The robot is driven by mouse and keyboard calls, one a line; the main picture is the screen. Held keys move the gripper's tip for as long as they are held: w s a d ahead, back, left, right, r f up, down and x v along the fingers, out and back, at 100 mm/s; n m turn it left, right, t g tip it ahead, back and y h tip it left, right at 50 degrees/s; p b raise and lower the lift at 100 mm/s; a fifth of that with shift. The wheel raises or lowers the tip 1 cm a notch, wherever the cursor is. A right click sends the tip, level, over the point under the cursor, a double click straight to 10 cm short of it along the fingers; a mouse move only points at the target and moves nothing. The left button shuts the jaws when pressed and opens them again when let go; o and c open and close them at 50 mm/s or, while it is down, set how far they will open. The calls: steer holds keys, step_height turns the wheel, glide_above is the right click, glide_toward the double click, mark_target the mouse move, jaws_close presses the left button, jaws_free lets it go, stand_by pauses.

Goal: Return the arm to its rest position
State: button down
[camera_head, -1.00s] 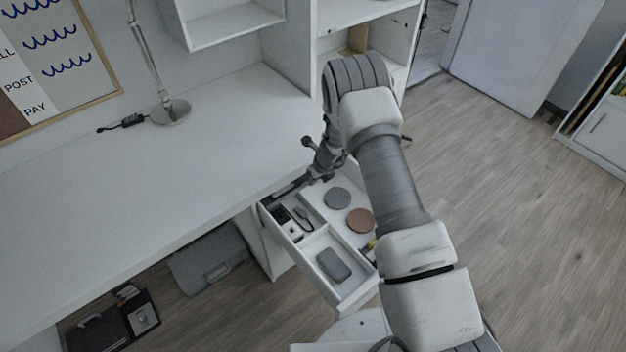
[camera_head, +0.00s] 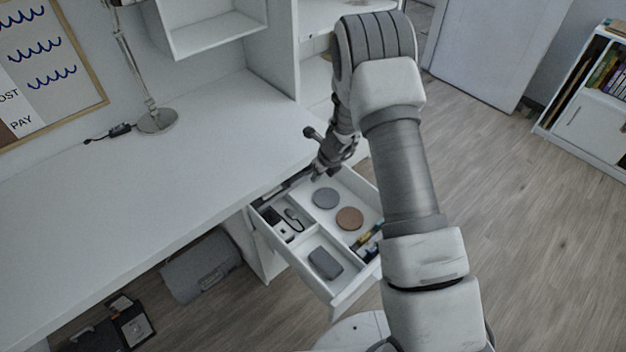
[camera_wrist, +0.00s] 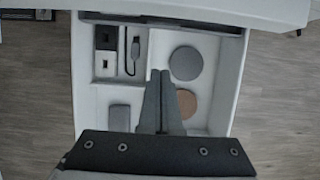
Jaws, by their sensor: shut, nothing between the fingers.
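My gripper (camera_head: 318,174) is above the back part of the open white drawer (camera_head: 333,307), below the desk's front edge. In the wrist view its two dark fingers (camera_wrist: 160,74) are together with nothing between them. They point over the drawer (camera_wrist: 233,85), and I cannot tell their exact height. My arm (camera_head: 400,165) bends high over the drawer's right side and hides part of it.
The drawer holds a grey disc (camera_head: 325,198), a brown disc (camera_head: 349,218), a grey box-like item (camera_head: 325,263) and small items in compartments. The white desk (camera_head: 150,185) carries a lamp (camera_head: 157,120). Open floor (camera_head: 500,200) lies to the right; a low bookcase (camera_head: 590,125) stands beyond.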

steer(key=shift+s+d+r, duration=0.1)
steer(key=shift+r, duration=0.3)
steer(key=s+r+n, duration=0.3)
steer(key=r+n, duration=0.1)
steer(key=r, duration=0.5)
steer(key=s+a+r+n+y+p, duration=0.1)
steer(key=s+r+n, duration=0.3)
steer(key=r, duration=0.5)
steer(key=s+r+n, duration=0.2)
steer(key=r+n, duration=0.3)
steer(key=r, duration=0.5)
steer(key=s+d+r+n+h, duration=0.1)
steer(key=s+r+n, duration=0.3)
steer(key=s, duration=0.4)
steer(key=s+d+r+n+t+h+p, duration=0.1)
steer(key=s+d+r+n, duration=0.3)
steer(key=s+n, duration=0.2)
steer(key=s+d+r+n+t+h+p, duration=0.1)
steer(key=s+r+n, duration=0.3)
steer(key=s, duration=0.5)
steer(key=shift+s+d+n+h, duration=0.35)
steer(key=shift+d+n, duration=0.4)
steer(key=shift+n, duration=0.15)
